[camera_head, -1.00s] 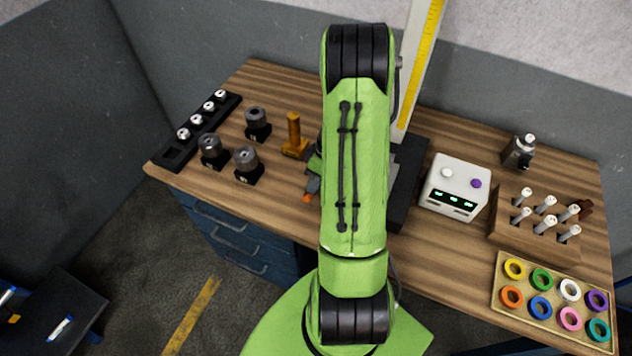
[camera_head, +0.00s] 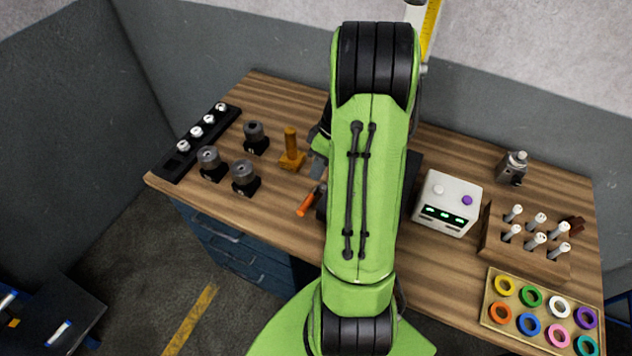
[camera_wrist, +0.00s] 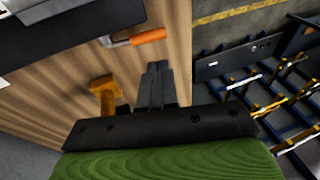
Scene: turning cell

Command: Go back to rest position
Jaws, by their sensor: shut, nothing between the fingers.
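My gripper (camera_wrist: 156,84) shows in the wrist view with its fingers together and nothing between them. It hangs over the wooden bench (camera_head: 270,90). In the head view my green arm covers most of it; only a dark part shows beside the arm. An orange-brown post on a square base (camera_head: 290,150) stands left of my gripper in the head view; it also shows in the wrist view (camera_wrist: 106,95), apart from the fingers. An orange-handled tool (camera_head: 306,205) lies on the bench near the front edge; its handle also shows in the wrist view (camera_wrist: 148,35).
Several dark cylindrical holders (camera_head: 243,173) and a black rack (camera_head: 172,166) stand at left. A white box with green displays (camera_head: 447,204), a wooden block with pins (camera_head: 492,244) and a tray of coloured rings (camera_head: 484,318) stand at right.

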